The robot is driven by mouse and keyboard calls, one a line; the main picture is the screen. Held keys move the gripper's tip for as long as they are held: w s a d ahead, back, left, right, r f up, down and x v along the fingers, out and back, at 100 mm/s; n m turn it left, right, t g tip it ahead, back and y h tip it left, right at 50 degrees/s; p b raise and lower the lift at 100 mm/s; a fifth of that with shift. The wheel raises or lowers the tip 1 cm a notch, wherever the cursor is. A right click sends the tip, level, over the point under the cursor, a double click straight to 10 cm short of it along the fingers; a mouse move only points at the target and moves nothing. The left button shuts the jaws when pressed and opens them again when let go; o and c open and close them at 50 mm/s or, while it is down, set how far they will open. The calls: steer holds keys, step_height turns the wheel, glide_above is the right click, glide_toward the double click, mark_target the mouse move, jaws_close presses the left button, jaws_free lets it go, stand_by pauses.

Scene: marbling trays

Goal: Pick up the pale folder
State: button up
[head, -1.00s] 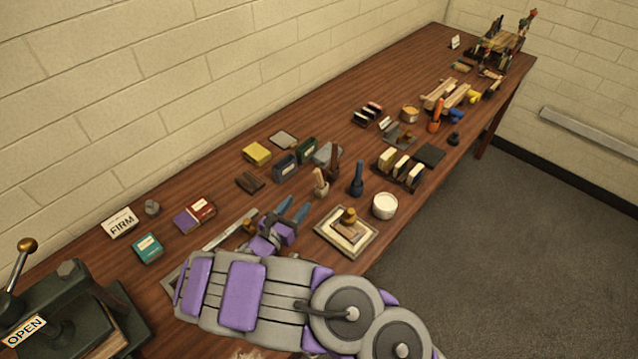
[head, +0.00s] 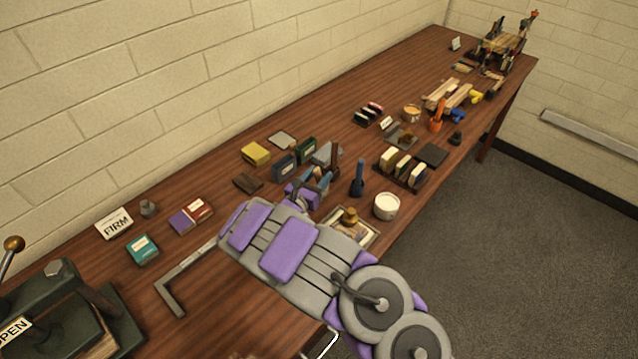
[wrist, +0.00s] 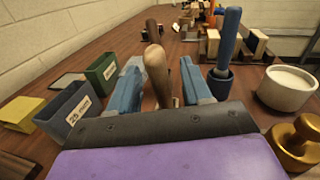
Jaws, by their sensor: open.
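The pale folder (wrist: 157,76) stands upright in the wrist view, a tan rounded shaft between the two blue fingers of my gripper (wrist: 161,68). The fingers are open, one on each side of it; I cannot tell whether either touches it. Its lower end is hidden behind the gripper's dark front edge. In the head view my gripper (head: 321,180) covers most of the place where the folder stands. A dark brown upright tool (wrist: 152,30) stands just behind the folder. A blue upright tool (wrist: 228,38) stands in a holder to the right.
A white bowl (head: 387,206) is right of the gripper. A framed board with a brass knob (head: 349,217) is partly under my arm. Green (wrist: 103,75) and blue-grey (wrist: 72,108) boxes stand left. A metal square (head: 174,292) lies on bare table at front left.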

jaws_close()
stand_by(0.5)
steer(key=shift+r, duration=0.15)
